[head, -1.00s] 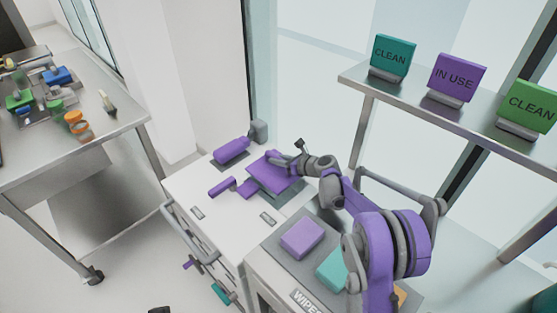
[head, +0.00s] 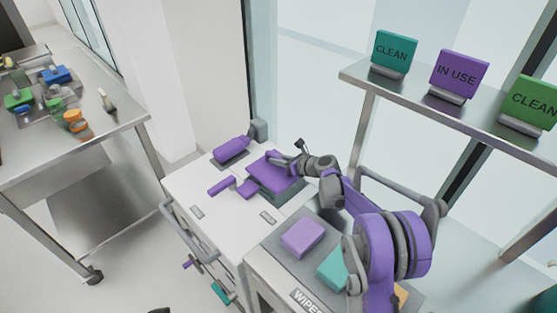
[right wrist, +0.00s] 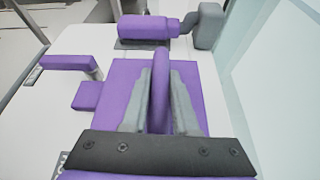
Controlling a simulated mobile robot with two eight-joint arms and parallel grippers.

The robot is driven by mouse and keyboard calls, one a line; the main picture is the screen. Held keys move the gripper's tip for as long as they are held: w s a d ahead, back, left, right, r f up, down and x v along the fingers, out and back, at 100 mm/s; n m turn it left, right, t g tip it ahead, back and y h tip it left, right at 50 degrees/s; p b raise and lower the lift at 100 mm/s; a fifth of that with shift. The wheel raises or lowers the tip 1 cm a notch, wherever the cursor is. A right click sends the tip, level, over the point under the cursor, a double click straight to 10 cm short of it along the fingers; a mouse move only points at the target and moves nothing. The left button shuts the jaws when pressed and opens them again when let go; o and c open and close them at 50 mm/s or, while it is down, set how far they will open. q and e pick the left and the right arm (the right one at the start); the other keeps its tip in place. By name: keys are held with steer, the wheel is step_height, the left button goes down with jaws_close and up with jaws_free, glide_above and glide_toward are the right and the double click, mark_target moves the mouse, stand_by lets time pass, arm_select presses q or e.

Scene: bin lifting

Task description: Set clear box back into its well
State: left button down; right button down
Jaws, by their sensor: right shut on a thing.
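I cannot make out a clear box with certainty in either view. My right gripper (head: 299,160) is shut on the upright purple handle (right wrist: 160,88) of a flat purple plate (head: 268,172). In the right wrist view the handle stands between the two grey fingers, and the plate (right wrist: 200,112) spreads below them. The plate lies over a dark grey base (head: 283,192) on the white cabinet top, and I cannot tell whether it rests fully on it. No left gripper can be made out.
A purple cylinder (head: 230,150) with a grey end lies behind the plate. Purple (head: 302,237) and teal (head: 333,270) blocks sit on the nearer unit. A shelf (head: 420,98) with signs stands at right. A steel table (head: 100,135) with small containers stands at left.

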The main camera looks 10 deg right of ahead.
stand_by(0.3)
steer(key=c, duration=0.6)
jaws_free()
steer(key=v, duration=1.1)
steer(key=shift+a, duration=0.1)
